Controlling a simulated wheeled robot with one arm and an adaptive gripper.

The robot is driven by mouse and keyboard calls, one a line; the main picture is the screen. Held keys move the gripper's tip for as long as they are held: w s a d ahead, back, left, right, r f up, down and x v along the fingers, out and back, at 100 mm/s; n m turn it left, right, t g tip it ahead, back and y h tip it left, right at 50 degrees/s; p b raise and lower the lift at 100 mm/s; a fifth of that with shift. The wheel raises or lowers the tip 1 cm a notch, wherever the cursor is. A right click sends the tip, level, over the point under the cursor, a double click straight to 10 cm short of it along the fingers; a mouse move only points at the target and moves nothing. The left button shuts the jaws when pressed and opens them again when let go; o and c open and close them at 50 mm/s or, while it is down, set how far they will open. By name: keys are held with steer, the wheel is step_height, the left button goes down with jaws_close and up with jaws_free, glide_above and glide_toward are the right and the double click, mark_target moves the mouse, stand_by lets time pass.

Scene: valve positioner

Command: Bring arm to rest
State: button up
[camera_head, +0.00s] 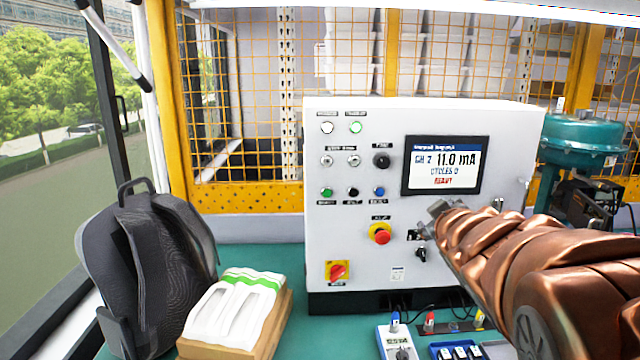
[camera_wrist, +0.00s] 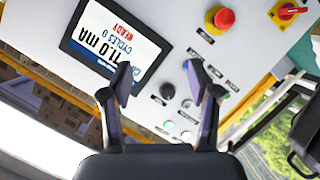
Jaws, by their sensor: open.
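My copper-coloured arm reaches in from the right in the head view, with my gripper (camera_head: 437,210) in front of the white control panel (camera_head: 335,235). In the wrist view my gripper (camera_wrist: 160,80) has its two dark fingers spread apart, with nothing between them. The panel's knobs and buttons show upside down behind the fingers. The panel screen (camera_head: 446,166) reads 11.0 mA and CYCLES 0. How far the fingertips are from the panel is hard to tell.
A grey backpack (camera_head: 150,265) and a wooden box with white packs (camera_head: 235,310) stand at the left. A blue-white meter (camera_head: 396,342) and small connectors lie below the arm. A teal actuator (camera_head: 585,140) stands at the right. A yellow mesh fence (camera_head: 245,110) is behind.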

steer(key=s+d+f+m+g, duration=0.2)
steer(key=s+f+m+g, duration=0.45)
steer(key=s+f, duration=0.85)
steer(key=s+a+f+g+y, duration=0.1)
steer(key=s+a+f+g, duration=0.1)
steer(key=s, duration=0.5)
steer(key=s+a+f+g+y, duration=0.1)
steer(key=s+a+f+g, duration=0.2)
steer(key=s, duration=0.5)
steer(key=s+a+f+g, duration=0.2)
steer(key=s+a+g, duration=0.2)
steer(key=s, duration=0.3)
steer(key=shift+s+a+f+n+g+y, duration=0.15)
steer(key=shift+s+f+n+g+y, duration=0.05)
steer(key=shift+f+n+g+y, duration=0.2)
